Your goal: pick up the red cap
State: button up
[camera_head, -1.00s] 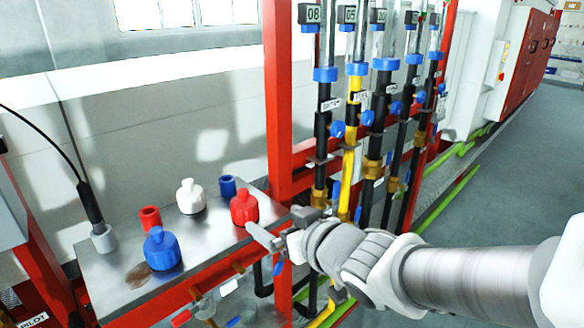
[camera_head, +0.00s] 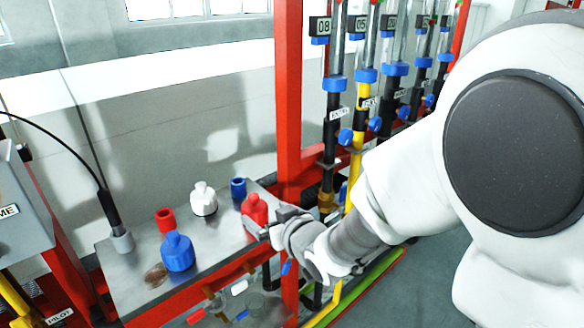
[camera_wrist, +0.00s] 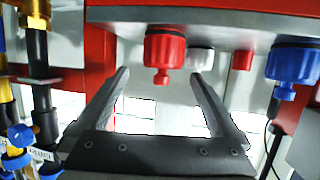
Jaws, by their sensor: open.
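A red cap (camera_head: 254,208) with a narrow knob on top stands upright at the right end of the metal shelf (camera_head: 215,250). My gripper (camera_head: 268,222) is beside it, on its near right side, and partly hides it. The wrist view shows the scene upside down. There the red cap (camera_wrist: 163,50) lines up with the gap between my two open fingers (camera_wrist: 160,74), near their tips. I cannot tell whether a fingertip touches the cap.
A white cap (camera_head: 203,200), a blue cap (camera_head: 177,252), a small red cylinder (camera_head: 166,220) and a small blue cylinder (camera_head: 238,188) stand on the shelf. A red post (camera_head: 287,100) rises just behind the red cap. Pipes (camera_head: 335,140) stand to the right.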

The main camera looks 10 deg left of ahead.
aim_at(256, 207)
jog(key=shift+a+x, duration=0.25)
jog(key=shift+x, duration=3.15)
jog(key=shift+s+r, duration=0.1)
jog(key=shift+c, duration=0.3)
jog(key=c, duration=1.2)
jog(key=shift+c, duration=0.3)
jog(key=shift+r, duration=0.2)
